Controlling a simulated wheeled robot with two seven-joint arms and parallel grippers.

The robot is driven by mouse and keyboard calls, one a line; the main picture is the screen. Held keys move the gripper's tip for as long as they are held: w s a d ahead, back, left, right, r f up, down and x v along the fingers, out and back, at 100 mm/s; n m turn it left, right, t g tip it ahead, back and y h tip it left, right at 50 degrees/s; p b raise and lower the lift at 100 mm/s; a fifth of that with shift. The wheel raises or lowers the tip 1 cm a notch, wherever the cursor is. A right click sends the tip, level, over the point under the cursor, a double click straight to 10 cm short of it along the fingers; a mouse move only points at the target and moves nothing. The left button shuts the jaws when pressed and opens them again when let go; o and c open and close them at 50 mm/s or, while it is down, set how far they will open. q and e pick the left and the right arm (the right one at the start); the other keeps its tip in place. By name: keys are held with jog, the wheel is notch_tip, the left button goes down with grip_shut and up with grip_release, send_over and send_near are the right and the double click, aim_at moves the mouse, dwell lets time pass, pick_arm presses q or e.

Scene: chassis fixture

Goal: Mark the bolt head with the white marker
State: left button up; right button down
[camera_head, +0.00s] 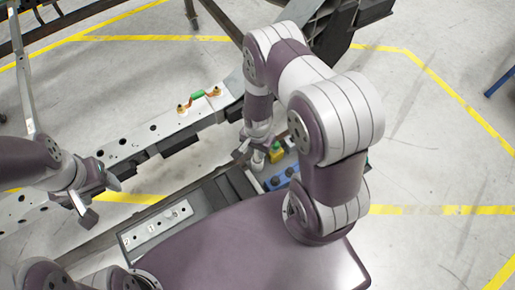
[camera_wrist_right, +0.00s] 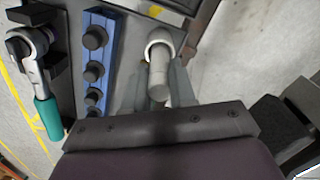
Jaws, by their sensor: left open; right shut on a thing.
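The white marker (camera_wrist_right: 159,78) stands in a pale ring-shaped holder (camera_wrist_right: 163,43) in the right wrist view. My right gripper (camera_head: 258,150) is shut on it, low over the tool tray; the fingers show beside the marker in the wrist view (camera_wrist_right: 160,92). In the head view the marker (camera_head: 258,162) is mostly hidden under the gripper. My left gripper (camera_head: 97,200) is open and empty, left of the tray.
A blue socket rack (camera_wrist_right: 98,60) with several black sockets and a ratchet with teal handle (camera_wrist_right: 48,115) lie beside the marker. A yellow-green item (camera_head: 276,153) is right of my right gripper. A grey numbered plate (camera_head: 155,229) sits at the tray's near left.

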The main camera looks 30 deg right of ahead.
notch_tip(320, 180, up, 7)
jog(key=p, duration=0.6)
jog(key=shift+f, duration=0.1)
